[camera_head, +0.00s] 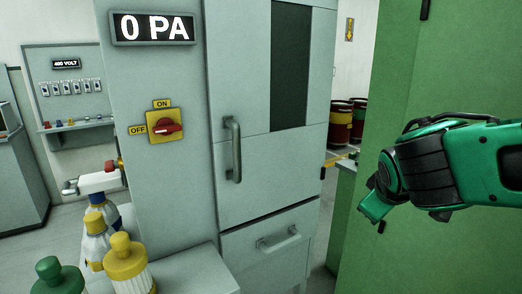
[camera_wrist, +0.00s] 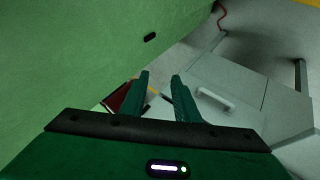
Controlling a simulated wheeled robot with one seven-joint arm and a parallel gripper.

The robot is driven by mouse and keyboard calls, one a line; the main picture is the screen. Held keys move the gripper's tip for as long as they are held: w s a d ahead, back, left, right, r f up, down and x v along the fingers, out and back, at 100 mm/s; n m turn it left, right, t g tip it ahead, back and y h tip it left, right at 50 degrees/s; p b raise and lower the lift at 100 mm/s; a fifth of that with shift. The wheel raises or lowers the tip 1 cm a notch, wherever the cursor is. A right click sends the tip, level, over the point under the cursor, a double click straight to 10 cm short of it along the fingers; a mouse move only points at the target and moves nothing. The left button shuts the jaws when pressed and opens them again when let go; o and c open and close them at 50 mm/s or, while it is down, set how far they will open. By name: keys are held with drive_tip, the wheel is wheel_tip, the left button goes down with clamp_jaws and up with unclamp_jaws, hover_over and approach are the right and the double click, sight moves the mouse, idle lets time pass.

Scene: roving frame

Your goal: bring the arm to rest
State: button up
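My green and black arm (camera_head: 440,165) reaches in from the right in the head view, in front of a green panel. Its end, my gripper (camera_head: 374,208), hangs at the left of the arm, apart from the grey cabinet. In the wrist view my gripper (camera_wrist: 160,76) shows two green fingers with a gap between them and nothing held. The fingertips are partly dark against the background.
The grey cabinet (camera_head: 235,190) has a door handle, a drawer and a red rotary switch (camera_head: 166,126). Bottles (camera_head: 126,262) stand on a ledge at lower left. The green panel (camera_head: 400,255) is close behind my arm. Drums (camera_head: 340,122) stand farther back.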

drive_tip(key=s+d+f+m+g, duration=0.5)
drive_tip(key=s+d+m, duration=0.2)
drive_tip(key=s+d, duration=0.4)
drive_tip(key=s+d+f+m+g+y, duration=0.1)
drive_tip(key=s+f+m+g+y, duration=0.2)
drive_tip(key=s, duration=1.1)
drive_tip(key=m, duration=0.3)
drive_tip(key=shift+s+d+f, duration=0.15)
drive_tip(key=shift+d+f, duration=0.05)
drive_tip(key=shift+d, duration=0.1)
drive_tip(key=shift+w+f, duration=0.25)
drive_tip(key=shift+w, duration=0.4)
idle(3.1)
drive_tip(key=shift+o, duration=0.4)
drive_tip(key=shift+d, duration=0.1)
